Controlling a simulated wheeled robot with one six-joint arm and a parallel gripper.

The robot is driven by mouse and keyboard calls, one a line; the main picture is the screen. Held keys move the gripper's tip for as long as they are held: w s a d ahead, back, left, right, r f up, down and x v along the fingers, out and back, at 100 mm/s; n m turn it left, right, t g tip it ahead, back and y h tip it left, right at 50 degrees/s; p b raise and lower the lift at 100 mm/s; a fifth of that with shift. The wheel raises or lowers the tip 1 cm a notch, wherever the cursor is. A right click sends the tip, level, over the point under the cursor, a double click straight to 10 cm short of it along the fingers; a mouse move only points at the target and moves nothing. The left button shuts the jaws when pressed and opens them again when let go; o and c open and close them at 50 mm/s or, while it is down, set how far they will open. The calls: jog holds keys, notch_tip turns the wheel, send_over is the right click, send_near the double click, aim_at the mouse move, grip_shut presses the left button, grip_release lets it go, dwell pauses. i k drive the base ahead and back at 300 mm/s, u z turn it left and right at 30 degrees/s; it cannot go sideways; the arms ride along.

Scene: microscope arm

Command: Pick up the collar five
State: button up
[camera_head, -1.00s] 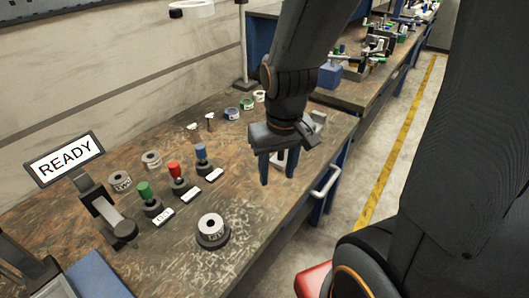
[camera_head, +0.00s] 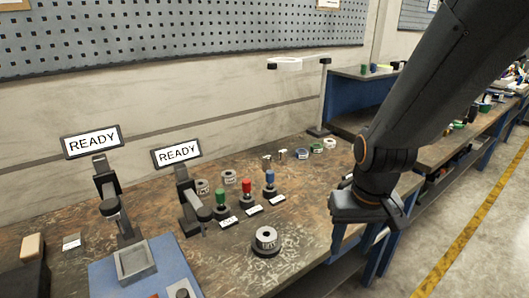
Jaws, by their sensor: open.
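Several grey ring collars with printed labels stand on the wooden bench. The nearest collar (camera_head: 266,238) sits on a dark round base near the bench's front edge; its label is too small to read surely, so I cannot confirm it is collar five. Two more collars, one (camera_head: 202,187) and another (camera_head: 229,177), stand behind the coloured knobs. Smaller ringed pieces (camera_head: 302,153) stand farther back. My gripper (camera_head: 362,242) is open and empty, fingers pointing down, to the right of the nearest collar by the bench's front edge, apart from it.
Green (camera_head: 220,197), red (camera_head: 247,188) and blue (camera_head: 270,179) knobs stand left of my gripper. Two microscope-like stands with READY signs, one (camera_head: 92,141) and another (camera_head: 177,154), are at the left. A blue mat (camera_head: 105,275) with a grey tray lies front left. A lamp post (camera_head: 322,95) stands behind.

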aim_at(267, 239)
jog(key=k, duration=1.1)
jog(key=z, duration=0.6)
jog(key=i, duration=1.35)
jog(key=u, duration=0.7)
